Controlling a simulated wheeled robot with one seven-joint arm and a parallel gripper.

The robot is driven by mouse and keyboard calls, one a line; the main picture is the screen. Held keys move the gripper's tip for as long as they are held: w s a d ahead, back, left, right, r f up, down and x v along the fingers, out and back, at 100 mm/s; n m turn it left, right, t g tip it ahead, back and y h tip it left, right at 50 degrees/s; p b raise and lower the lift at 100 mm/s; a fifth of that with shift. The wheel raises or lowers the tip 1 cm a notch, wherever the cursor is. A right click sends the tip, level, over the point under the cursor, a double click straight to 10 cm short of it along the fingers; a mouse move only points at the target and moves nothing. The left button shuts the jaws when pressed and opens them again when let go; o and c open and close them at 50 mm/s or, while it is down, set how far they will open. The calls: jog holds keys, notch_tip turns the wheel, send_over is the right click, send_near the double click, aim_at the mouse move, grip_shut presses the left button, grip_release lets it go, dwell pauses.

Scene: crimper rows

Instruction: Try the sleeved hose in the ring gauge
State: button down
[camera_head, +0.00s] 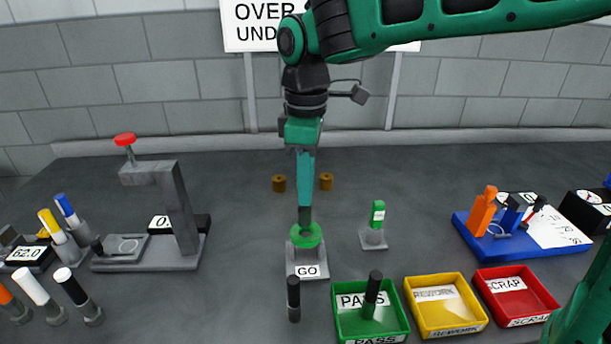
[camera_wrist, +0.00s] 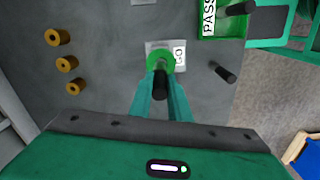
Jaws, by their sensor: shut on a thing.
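My gripper (camera_head: 305,205) is shut on a dark hose (camera_wrist: 160,85), pointing straight down over the ring gauge. The ring gauge is a green ring (camera_head: 306,239) on a grey block with a GO label (camera_head: 307,271). In the wrist view the hose shows between my fingertips (camera_wrist: 160,82), with the green ring (camera_wrist: 158,55) just beyond it. The hose's lower end is at or close above the ring; I cannot tell whether it is inside the bore. My fingers hide most of the hose and its sleeve.
Another dark hose (camera_head: 293,298) stands in front of the gauge. Green PASS (camera_head: 345,325), yellow REWORK (camera_head: 438,308) and red SCRAP (camera_head: 500,278) trays are at front right; PASS holds a hose. A grey press (camera_head: 178,205) stands left. Brass sleeves (camera_head: 279,184) lie behind.

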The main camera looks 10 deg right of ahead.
jog(key=shift+f, duration=0.25)
jog(key=shift+s+d+f, duration=0.15)
jog(key=shift+f, duration=0.75)
dwell(1.6)
jog(key=shift+r, duration=0.1)
dwell(0.7)
jog(key=shift+r, duration=2.6)
